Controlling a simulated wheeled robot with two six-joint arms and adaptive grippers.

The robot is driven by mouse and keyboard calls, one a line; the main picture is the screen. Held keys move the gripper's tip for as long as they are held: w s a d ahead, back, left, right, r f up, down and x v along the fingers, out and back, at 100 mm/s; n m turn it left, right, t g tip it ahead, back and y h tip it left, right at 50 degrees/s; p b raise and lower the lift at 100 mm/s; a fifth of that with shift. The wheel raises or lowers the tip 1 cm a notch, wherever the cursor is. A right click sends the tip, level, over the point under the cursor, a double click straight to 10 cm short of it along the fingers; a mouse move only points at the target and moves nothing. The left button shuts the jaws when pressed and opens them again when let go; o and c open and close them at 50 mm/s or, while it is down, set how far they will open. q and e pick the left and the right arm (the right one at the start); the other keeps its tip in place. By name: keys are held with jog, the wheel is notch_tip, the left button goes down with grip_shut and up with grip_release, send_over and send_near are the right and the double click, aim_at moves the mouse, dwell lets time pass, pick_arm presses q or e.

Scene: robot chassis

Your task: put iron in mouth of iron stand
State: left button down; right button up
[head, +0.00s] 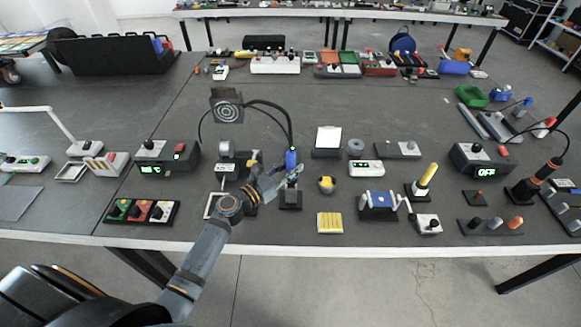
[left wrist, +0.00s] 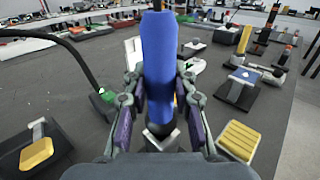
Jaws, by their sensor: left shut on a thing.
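The iron (head: 291,161) has a blue handle and a black cable rising from its top. My left gripper (head: 283,181) is shut on the iron, with the handle upright between the fingers. In the left wrist view the blue handle (left wrist: 159,65) fills the space between the fingers (left wrist: 161,112). The iron stand (head: 290,198) is a dark block directly below the iron. A metallic part (left wrist: 162,138) shows under the handle in the left wrist view. The iron's tip is hidden, so I cannot tell how far it sits in the mouth. My right gripper is not in view.
A station with a green display (head: 166,155) stands left. A yellow ribbed block (head: 330,222), a yellow-topped knob (head: 326,184) and a blue-topped device (head: 379,204) are right of the stand. The black cable arcs over the table behind the gripper. The table's front edge is close.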

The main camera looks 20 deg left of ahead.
pick_arm(q)
jog(key=shift+f+b, duration=1.05)
jog(key=shift+f, duration=0.15)
jog(key=c, duration=1)
grip_release()
jog(key=v, duration=1.2)
jog(key=shift+r, duration=0.15)
notch_tip(320, 180, up, 10)
jog(key=p, duration=1.1)
jog(key=shift+p, duration=0.3)
